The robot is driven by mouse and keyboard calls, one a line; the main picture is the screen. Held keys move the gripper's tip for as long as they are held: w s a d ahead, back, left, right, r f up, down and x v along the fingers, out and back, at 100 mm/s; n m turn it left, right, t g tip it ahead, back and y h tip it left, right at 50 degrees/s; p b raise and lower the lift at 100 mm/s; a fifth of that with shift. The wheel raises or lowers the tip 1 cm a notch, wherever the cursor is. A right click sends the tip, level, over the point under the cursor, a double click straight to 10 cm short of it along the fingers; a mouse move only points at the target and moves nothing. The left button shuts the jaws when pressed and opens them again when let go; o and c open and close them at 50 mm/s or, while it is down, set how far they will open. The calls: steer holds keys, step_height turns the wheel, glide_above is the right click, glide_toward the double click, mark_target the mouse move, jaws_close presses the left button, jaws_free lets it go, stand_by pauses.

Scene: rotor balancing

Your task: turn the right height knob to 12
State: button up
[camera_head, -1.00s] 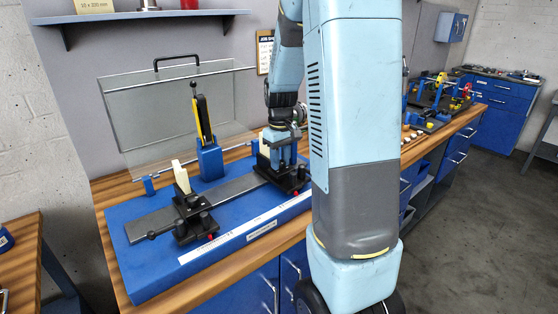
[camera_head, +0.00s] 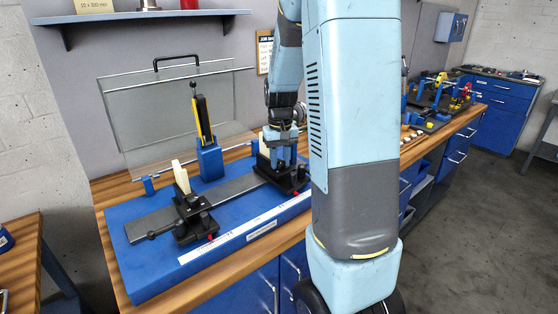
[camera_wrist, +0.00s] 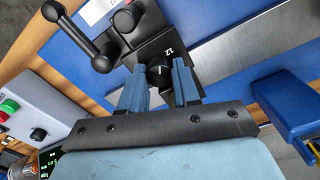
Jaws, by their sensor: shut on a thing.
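The right height knob (camera_wrist: 158,73) is a small round black knob on the right black support, seen in the wrist view. A white "12" (camera_wrist: 168,51) is printed just beyond it. A faint light mark shows on the knob, too small to read its direction surely. My gripper (camera_wrist: 160,82) has its two blue fingers shut on the knob, one on each side. In the head view my gripper (camera_head: 280,162) points down at the right support (camera_head: 291,182), and the fingers hide the knob there.
The left support (camera_head: 192,217) stands on the same steel rail (camera_head: 155,224) over the blue base (camera_head: 140,265). A blue post with a yellow and black piece (camera_head: 205,130) and a clear guard (camera_head: 140,115) stand behind. In the wrist view a black lever (camera_wrist: 75,32) lies near the left finger.

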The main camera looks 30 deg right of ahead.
mark_target(280, 162)
steer(key=shift+s, duration=0.1)
steer(key=o, duration=1.1)
steer(key=shift+c, duration=0.2)
step_height(280, 162, up, 14)
steer(key=shift+f, duration=0.15)
